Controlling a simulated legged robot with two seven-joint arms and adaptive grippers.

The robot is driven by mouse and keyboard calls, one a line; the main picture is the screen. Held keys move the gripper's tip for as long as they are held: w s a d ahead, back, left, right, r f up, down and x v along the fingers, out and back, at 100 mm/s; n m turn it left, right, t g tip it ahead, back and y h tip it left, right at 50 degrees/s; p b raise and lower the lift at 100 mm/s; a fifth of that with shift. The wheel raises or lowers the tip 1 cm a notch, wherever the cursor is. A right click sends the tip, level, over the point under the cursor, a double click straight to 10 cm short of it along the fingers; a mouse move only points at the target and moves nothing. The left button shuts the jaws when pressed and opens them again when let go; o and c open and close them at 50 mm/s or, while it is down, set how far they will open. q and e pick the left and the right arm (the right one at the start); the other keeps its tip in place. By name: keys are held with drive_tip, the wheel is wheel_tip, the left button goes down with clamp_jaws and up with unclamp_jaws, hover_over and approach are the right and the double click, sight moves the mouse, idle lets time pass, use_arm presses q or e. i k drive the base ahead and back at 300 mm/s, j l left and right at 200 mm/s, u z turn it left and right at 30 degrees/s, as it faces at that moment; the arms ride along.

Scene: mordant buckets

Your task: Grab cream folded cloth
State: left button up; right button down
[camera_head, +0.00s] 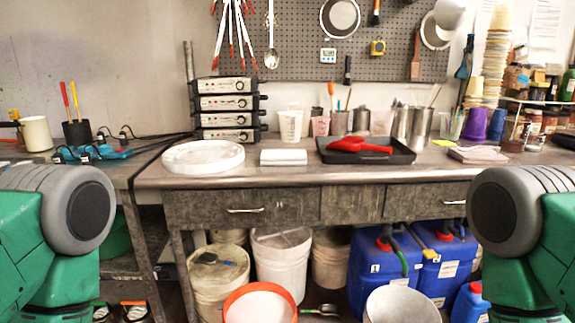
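A folded cloth (283,157), pale cream to white, lies flat near the front edge of the workbench. It sits between a round white slab on its left and a black tray on its right. A second folded cloth-like stack (478,154), beige-pink, lies farther right on the bench. Green and grey parts of my arms show at the left and right edges. Neither of my grippers is in view.
The workbench (300,176) holds a round white slab (203,156) and a black tray (400,155) with a red scoop (358,144). Stacked grey units (226,103) and cups stand behind. Buckets, including a white bucket (281,255), and blue canisters (375,265) fill the floor underneath.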

sight(268, 157)
drive_tip(key=i+l+z, duration=0.1)
drive_tip(key=i+z, duration=0.25)
drive_tip(key=i, duration=0.15)
drive_tip(key=i+j+z, duration=0.1)
drive_tip(key=i+z, duration=0.2)
drive_tip(key=i, duration=0.2)
